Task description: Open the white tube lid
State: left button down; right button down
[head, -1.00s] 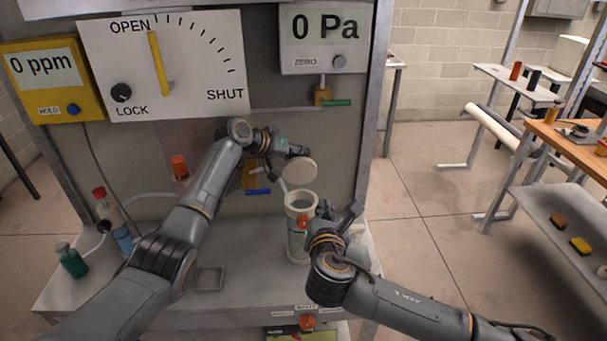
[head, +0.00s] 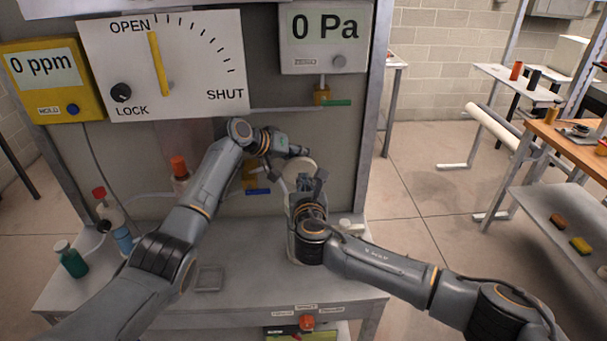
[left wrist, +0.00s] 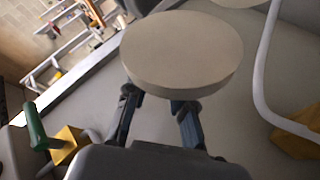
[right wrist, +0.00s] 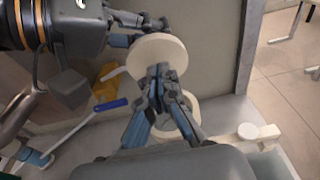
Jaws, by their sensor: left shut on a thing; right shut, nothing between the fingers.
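The white tube lid (head: 302,164) is a pale round disc, held tilted above the tube and apart from it. My left gripper (head: 301,152) is shut on its edge; the lid also fills the upper middle of the left wrist view (left wrist: 180,50). The white tube (head: 292,246) stands upright on the bench, mostly hidden by my right arm in the head view. Its pale rim (right wrist: 190,106) shows behind my right fingers in the right wrist view. My right gripper (right wrist: 160,72) is shut and empty, in front of the lid and over the tube's top.
A blue-handled valve (right wrist: 110,105) and a white pipe fitting (right wrist: 248,132) are close to the tube. The panel stands behind. The bench front is mostly clear.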

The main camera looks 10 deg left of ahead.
aim_at(303, 166)
pick_arm(q)
jog(key=shift+s+a+f, duration=0.1)
jog(key=shift+a+f, duration=0.3)
jog(key=shift+f, duration=0.1)
pick_arm(e)
jog(key=shift+w+a+r, duration=0.1)
jog(key=shift+w+a, duration=0.1)
jog(key=shift+w, duration=0.4)
jog(key=shift+w+a+r, duration=0.1)
jog(key=shift+w+a, duration=0.05)
jog(key=shift+w, duration=0.6)
pick_arm(q)
jog(key=shift+d, duration=0.25)
pick_arm(e)
jog(key=shift+w+r, duration=0.2)
jog(key=shift+w, duration=0.3)
jog(key=shift+w+d, duration=0.1)
jog(key=shift+w, duration=0.05)
pick_arm(q)
jog(key=c, duration=1.3)
grip_release()
jog(key=shift+a, duration=0.1)
jog(key=shift+o, duration=0.8)
jog(key=shift+r, duration=0.15)
pick_arm(e)
jog(key=shift+r, duration=0.1)
pick_arm(q)
jog(key=shift+r, duration=0.1)
pick_arm(e)
jog(key=shift+a, duration=0.2)
